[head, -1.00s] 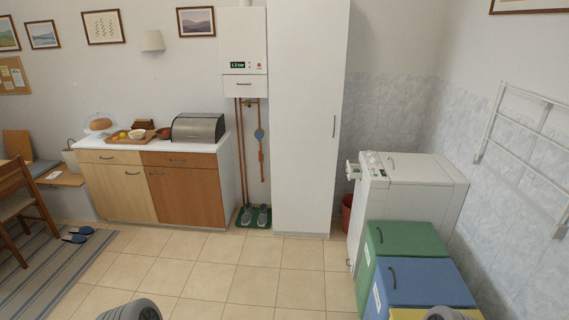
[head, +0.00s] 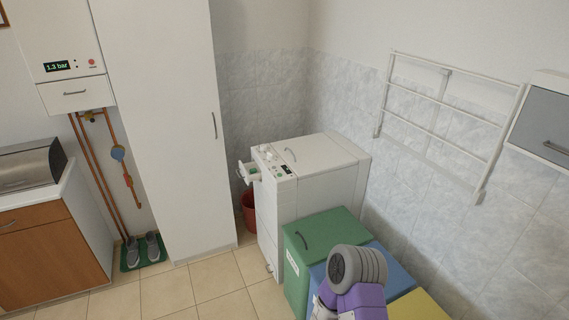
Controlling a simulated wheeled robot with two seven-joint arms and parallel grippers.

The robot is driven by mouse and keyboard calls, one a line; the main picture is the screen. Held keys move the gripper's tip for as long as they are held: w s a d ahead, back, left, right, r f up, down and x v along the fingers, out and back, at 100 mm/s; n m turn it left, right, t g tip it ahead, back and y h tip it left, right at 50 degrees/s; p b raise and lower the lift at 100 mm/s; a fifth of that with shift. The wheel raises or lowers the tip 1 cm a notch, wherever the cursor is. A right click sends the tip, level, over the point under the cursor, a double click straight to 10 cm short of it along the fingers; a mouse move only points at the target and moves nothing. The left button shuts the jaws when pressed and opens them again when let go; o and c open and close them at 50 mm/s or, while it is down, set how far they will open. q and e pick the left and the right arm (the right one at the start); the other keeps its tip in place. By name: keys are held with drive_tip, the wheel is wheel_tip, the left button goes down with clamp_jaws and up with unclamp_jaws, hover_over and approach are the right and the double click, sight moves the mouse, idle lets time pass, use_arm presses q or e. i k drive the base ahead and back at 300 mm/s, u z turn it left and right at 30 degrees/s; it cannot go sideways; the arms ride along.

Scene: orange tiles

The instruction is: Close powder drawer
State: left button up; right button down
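The powder drawer (head: 248,172) juts out from the upper left of the front of a white top-loading washing machine (head: 312,180). It stands open, with its inside showing from above. A control panel with knobs and a small display (head: 273,161) lies beside it. Part of one of my arms, grey and purple, shows at the bottom right in front of the bins, well apart from the drawer. Neither gripper's fingers are visible.
Green (head: 325,238), blue (head: 390,262) and yellow (head: 418,306) bins stand in front of the machine. A red bucket (head: 249,211) sits between it and the tall white cabinet (head: 165,120). Tiled floor (head: 215,285) is clear to the left. A drying rack (head: 445,115) hangs on the right wall.

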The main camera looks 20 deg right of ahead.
sight(244, 168)
drive_tip(key=z, duration=0.15)
drive_tip(key=i, duration=1)
drive_tip(key=u, duration=0.4)
drive_tip(key=i, duration=1.9)
drive_tip(key=z, duration=0.65)
drive_tip(key=i, duration=0.25)
drive_tip(key=z, duration=0.15)
